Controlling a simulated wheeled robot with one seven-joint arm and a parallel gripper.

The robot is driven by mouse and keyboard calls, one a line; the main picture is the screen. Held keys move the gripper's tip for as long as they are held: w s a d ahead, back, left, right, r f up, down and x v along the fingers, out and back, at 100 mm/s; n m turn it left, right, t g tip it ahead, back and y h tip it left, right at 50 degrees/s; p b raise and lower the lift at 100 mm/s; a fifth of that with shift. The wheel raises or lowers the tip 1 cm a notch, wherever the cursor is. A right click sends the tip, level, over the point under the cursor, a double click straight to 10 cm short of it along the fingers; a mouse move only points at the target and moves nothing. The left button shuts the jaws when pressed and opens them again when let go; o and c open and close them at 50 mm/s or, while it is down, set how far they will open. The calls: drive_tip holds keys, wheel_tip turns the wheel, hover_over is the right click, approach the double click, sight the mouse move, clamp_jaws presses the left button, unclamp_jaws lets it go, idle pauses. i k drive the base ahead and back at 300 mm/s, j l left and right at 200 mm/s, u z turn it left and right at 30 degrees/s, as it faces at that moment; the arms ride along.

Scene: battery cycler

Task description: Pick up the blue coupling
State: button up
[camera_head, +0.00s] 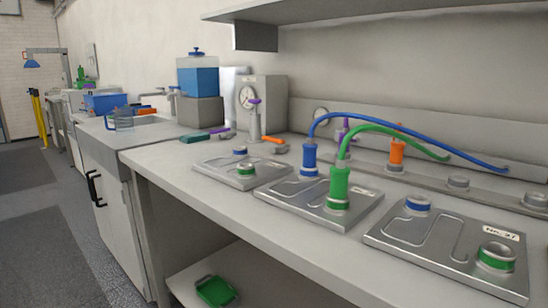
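The blue coupling (309,158) stands upright on the rear port of the middle metal plate (288,206). A blue hose (390,125) rises from its top and arcs right to the back of the bench. The green coupling (339,188) stands upright in front and to its right on the same plate, with a green hose (398,131) arcing right. My gripper is not in view, so its state does not show.
A right plate (410,238) and a left plate (215,168) have blue- and green-ringed ports without couplings. An orange coupling (396,152) stands on the back rail. A shelf (380,8) overhangs the bench. A green item (216,290) lies below; the left floor is open.

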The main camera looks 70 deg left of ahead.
sight(309, 156)
drive_tip(key=u, duration=2.3)
drive_tip(key=j, duration=0.1)
